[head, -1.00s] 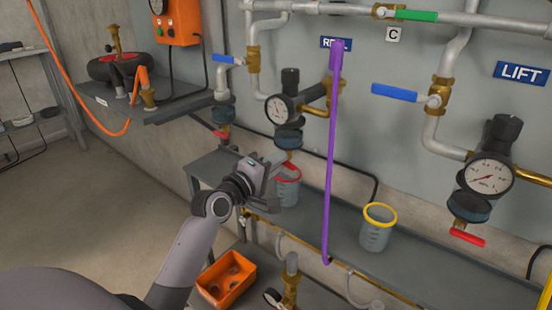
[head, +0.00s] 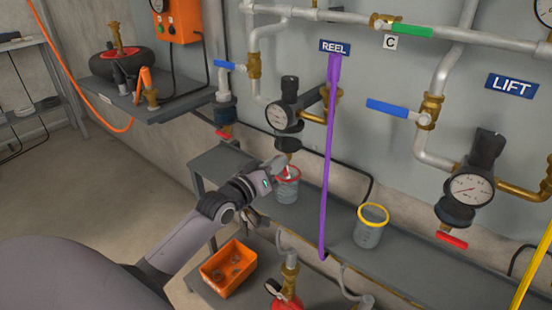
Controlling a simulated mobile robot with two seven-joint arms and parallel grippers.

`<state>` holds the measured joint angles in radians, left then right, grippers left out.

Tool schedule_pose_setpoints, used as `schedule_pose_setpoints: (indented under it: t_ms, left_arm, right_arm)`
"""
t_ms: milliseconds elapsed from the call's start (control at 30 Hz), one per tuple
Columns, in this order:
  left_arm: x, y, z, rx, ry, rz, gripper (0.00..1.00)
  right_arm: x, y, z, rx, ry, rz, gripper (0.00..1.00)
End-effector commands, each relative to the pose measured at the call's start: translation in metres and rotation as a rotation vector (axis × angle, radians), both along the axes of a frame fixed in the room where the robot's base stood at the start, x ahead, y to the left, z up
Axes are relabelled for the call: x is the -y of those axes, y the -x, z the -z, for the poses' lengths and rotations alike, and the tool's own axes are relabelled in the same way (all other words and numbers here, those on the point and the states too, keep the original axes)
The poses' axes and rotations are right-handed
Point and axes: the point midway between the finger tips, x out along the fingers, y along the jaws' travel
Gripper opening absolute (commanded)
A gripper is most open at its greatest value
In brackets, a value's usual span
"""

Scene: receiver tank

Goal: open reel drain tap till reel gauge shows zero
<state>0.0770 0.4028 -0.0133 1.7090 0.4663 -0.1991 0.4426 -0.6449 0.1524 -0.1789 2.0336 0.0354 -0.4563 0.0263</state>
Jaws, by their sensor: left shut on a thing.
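The reel gauge (head: 277,117) is a round white dial on the regulator under the blue REEL sign (head: 334,47). Its needle is too small to read surely. My left gripper (head: 279,166) is at the underside of this bowl, just over the beaker, shut on the reel drain tap. Its fingers mostly hide the tap, so how far it is turned cannot be told. My right gripper is not in view.
A purple hose (head: 328,165) hangs just right of the gripper. A yellow-rimmed beaker (head: 371,228) stands on the grey shelf (head: 300,218). The LIFT gauge (head: 470,190) with its red tap (head: 452,240) is at the right. An orange bin (head: 228,268) sits lower down.

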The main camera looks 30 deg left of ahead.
Motion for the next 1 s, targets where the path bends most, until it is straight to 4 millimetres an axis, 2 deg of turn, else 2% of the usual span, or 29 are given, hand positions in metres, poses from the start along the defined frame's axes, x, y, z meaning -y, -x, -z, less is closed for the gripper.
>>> schedule_pose_setpoints:
  t_ms: [200,767,800,833,1000]
  left_arm:
    - [-0.001,0.000,-0.001,0.006,-0.078,-0.001,0.00]
    - [-0.001,0.000,0.000,0.009,-0.106,-0.001,0.00]
    - [-0.001,0.000,0.000,0.009,-0.105,-0.001,0.17]
    - [-0.001,0.000,0.000,0.009,-0.105,-0.001,0.21]
    - [0.000,0.000,0.000,0.008,-0.105,0.000,0.21]
  right_arm:
    - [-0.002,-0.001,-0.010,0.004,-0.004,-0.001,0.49]
    - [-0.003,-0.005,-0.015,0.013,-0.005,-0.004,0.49]
    - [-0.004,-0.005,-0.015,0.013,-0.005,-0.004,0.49]
    - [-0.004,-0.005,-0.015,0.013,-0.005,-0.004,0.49]
    - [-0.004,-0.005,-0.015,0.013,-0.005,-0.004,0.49]
